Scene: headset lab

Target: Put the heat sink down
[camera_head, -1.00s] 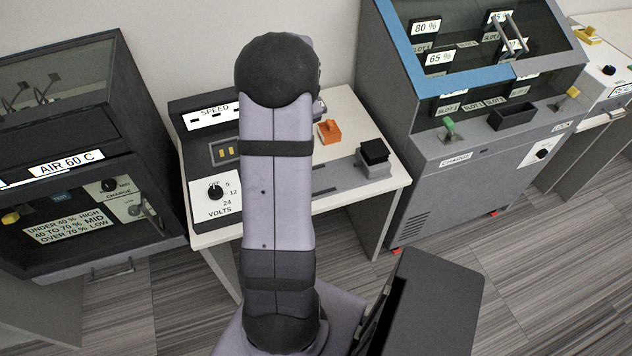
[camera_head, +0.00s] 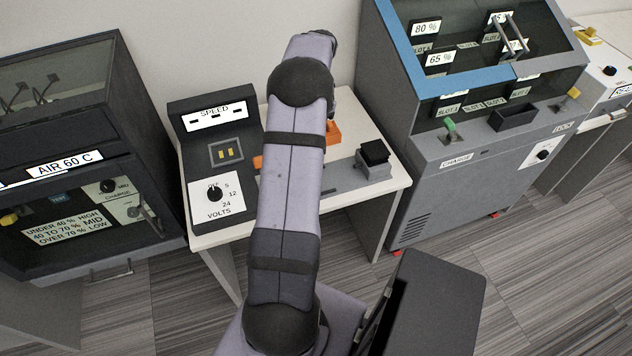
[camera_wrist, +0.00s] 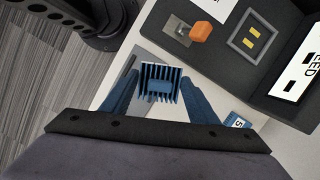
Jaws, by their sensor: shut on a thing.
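The heat sink (camera_wrist: 160,70) shows in the wrist view as a blue block with upright pale fins. It sits between the two blue fingers of my gripper (camera_wrist: 159,90), which is shut on it. I cannot tell whether the heat sink touches the table. In the head view my arm hides the gripper and the heat sink.
An orange handle (camera_wrist: 201,32) on a grey plate and a panel with yellow contacts (camera_wrist: 250,38) are close by. A small blue labelled item (camera_wrist: 236,121) lies beside the right finger. In the head view, a black-topped block (camera_head: 374,153) stands at the table's right.

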